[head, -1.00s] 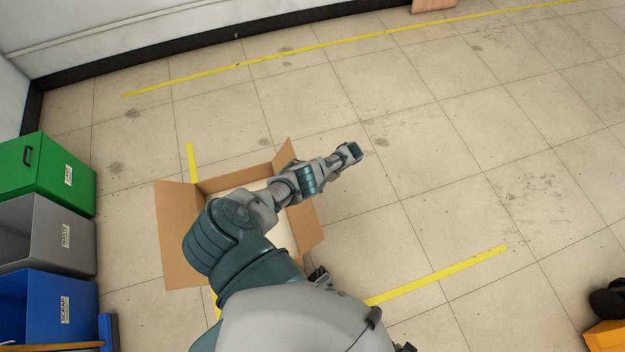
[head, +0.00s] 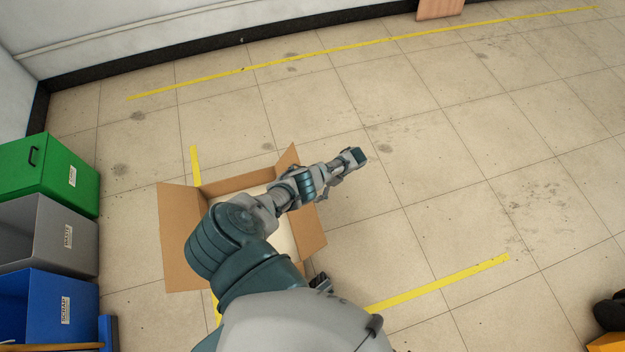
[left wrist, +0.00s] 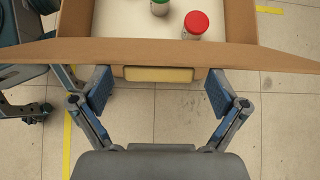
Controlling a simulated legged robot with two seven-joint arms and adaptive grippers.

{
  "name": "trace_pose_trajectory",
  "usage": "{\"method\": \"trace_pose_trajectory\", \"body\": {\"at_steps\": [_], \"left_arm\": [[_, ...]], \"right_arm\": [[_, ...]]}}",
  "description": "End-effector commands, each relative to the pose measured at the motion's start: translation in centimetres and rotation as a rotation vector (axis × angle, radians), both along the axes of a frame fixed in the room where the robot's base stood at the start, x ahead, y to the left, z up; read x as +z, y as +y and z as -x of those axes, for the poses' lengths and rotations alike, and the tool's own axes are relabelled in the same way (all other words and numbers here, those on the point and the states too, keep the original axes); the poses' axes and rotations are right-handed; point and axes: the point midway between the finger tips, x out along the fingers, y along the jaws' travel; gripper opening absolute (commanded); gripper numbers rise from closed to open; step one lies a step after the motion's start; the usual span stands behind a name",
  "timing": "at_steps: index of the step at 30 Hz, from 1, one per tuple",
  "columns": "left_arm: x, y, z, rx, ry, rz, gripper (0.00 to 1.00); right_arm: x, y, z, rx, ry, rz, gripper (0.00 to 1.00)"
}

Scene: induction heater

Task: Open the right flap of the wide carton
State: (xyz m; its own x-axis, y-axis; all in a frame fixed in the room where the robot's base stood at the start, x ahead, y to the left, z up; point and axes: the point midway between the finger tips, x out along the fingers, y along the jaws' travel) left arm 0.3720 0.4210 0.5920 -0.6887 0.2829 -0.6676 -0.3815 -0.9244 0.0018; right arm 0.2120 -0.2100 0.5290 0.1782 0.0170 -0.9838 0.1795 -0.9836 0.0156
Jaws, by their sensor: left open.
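The wide carton (head: 238,182) stands open-topped on the floor, its left flap (head: 180,240) folded outward. The right flap (head: 310,228) stands up and leans outward, partly hidden behind my left arm. My left gripper (head: 354,157) reaches across the carton to just beyond its right side. A red-lidded jar (left wrist: 196,22) and a green-lidded jar (left wrist: 160,8) are inside the carton. My right gripper is not visible.
Green (head: 45,172), grey (head: 70,235) and blue (head: 60,305) bins stand at the left. Yellow floor lines (head: 440,282) mark the area around the carton. An orange and black object (head: 608,335) is at the lower right.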

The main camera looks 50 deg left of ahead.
Motion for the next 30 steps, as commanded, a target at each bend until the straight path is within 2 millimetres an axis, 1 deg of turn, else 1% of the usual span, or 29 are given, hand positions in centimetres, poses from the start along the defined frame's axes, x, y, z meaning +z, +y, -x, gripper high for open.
{"method": "trace_pose_trajectory", "body": {"at_steps": [4, 8, 12, 13, 15, 17, 21, 25, 30], "left_arm": [[1.5, 0.2, 0.1, -0.003, -0.003, 0.000, 0.98], [3.2, 0.5, -0.5, -0.006, -0.016, -0.008, 0.98], [4.4, 0.4, 0.1, -0.005, 0.003, -0.005, 0.98], [5.0, 0.4, -0.2, -0.006, -0.005, -0.005, 0.98], [6.1, 0.5, -0.2, -0.006, -0.006, -0.005, 0.98], [6.8, 0.4, 0.0, -0.004, 0.000, -0.004, 0.98], [8.3, 0.3, -0.2, -0.003, -0.003, -0.003, 0.98], [8.9, 0.3, 0.0, -0.002, 0.001, -0.003, 0.98], [9.0, 0.2, 0.0, -0.001, 0.002, -0.001, 0.98]], "right_arm": [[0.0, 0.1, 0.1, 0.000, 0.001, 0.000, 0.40], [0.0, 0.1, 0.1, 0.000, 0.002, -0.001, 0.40], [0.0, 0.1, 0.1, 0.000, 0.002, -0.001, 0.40], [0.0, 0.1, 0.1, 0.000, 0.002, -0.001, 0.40], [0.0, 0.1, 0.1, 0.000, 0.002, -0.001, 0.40], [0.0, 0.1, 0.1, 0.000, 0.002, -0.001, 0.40], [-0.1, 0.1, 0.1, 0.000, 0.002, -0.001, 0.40], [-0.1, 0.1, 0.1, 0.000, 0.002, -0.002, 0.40], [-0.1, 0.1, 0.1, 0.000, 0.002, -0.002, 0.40]]}}
